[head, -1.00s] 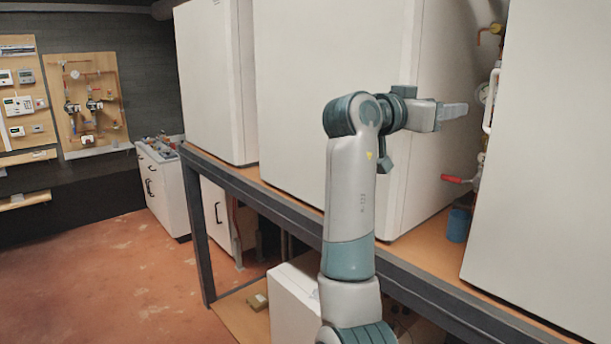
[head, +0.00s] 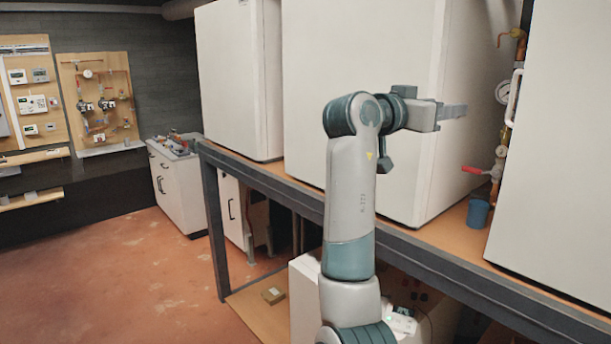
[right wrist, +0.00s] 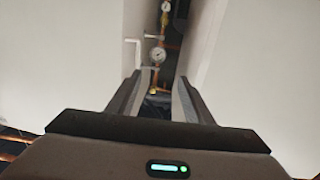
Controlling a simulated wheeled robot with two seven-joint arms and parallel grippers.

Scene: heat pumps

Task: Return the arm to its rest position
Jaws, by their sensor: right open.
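My right arm (head: 350,200) rises from the bottom middle of the head view, bent at the elbow, with its forearm pointing right. Its gripper (head: 455,111) is in front of the gap between two tall white cabinets. In the right wrist view the gripper's two fingers (right wrist: 160,95) stand apart with nothing held between them. Beyond them a gauge (right wrist: 158,55) and copper pipes show in the gap. My left gripper is not in view.
White cabinets (head: 365,80) stand on a wooden bench with a dark metal frame (head: 213,215). A red-handled valve (head: 478,170) and a blue cup (head: 478,212) are in the gap. A white drawer unit (head: 178,188) stands behind. The reddish floor (head: 110,270) at left is clear.

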